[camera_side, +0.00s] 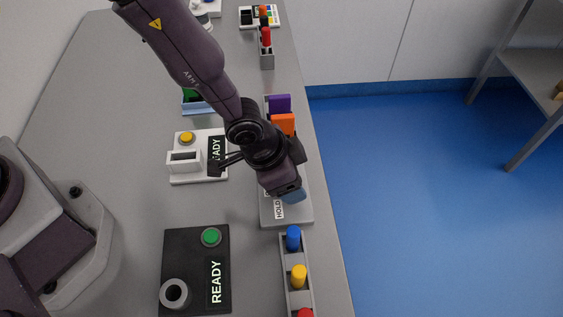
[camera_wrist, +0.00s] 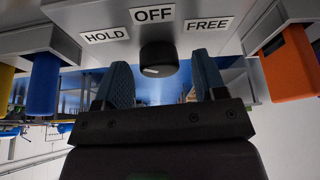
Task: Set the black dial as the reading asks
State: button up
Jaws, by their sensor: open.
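The black dial (camera_wrist: 158,56) stands on a grey panel in the wrist view, under the labels HOLD (camera_wrist: 106,35), OFF (camera_wrist: 153,14) and FREE (camera_wrist: 208,24). A small pale mark shows on its lower face; I cannot tell which label the dial is set to. My gripper (camera_wrist: 162,72) is open, its two blue fingers apart on either side of the dial's line, with nothing seen between them. In the side view my gripper (camera_side: 293,196) is low over the grey panel (camera_side: 299,216) and hides the dial. A display on the white unit (camera_side: 216,156) and one on the black unit (camera_side: 216,283) read READY.
An orange block (camera_side: 283,124) and a purple block (camera_side: 280,103) stand behind my gripper. A rack (camera_side: 284,272) with blue, yellow and red pegs is in front. The black unit has a green button (camera_side: 211,237). The table's right edge is close by.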

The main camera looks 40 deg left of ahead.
jog(key=v, duration=1.2)
jog(key=shift+r, duration=0.3)
jog(key=shift+s+a, duration=0.1)
jog(key=shift+s, duration=0.05)
jog(key=s+a+r+n+t+y, duration=0.1)
jog(key=s+a+r+n, duration=0.3)
jog(key=a+r, duration=0.6)
jog(key=s+a+r+n+t+y, duration=0.1)
jog(key=s+a+r+n, duration=0.2)
jog(key=s+a+r, duration=0.5)
jog(key=a+r, duration=0.2)
jog(key=a, duration=0.3)
jog(key=shift+s+n+y, duration=0.4)
jog(key=shift+a+r, duration=0.1)
jog(key=shift+r, duration=0.05)
